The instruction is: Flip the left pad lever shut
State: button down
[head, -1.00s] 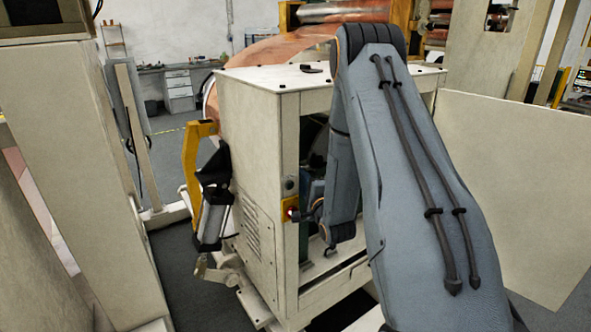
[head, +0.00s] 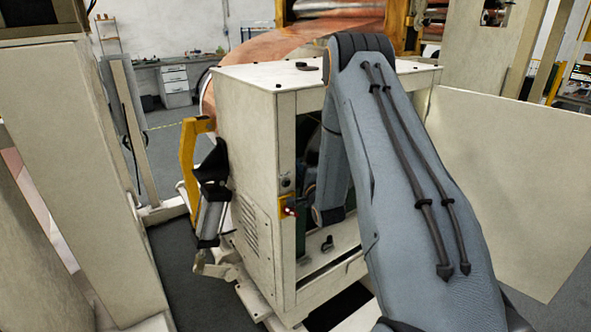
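A beige cabinet (head: 247,163) stands in the middle of the head view with its front side open. A small dark lever or knob (head: 327,243) stands on the light floor plate inside the opening. A red-tipped switch handle (head: 291,211) sticks out from a yellow plate on the cabinet's front post. I cannot tell for sure which of these, if any, is the left pad lever. My arm reaches over and down into the opening. My gripper is hidden behind my arm or inside the cabinet, so its fingers do not show.
A yellow bracket (head: 188,160) with a black and silver cylinder (head: 211,215) is on the cabinet's left side. A copper roll (head: 290,48) is behind it. A beige panel (head: 510,185) stands at right and a tall beige post (head: 75,160) at left.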

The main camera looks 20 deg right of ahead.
jog(key=shift+a, duration=0.4)
dwell(0.9)
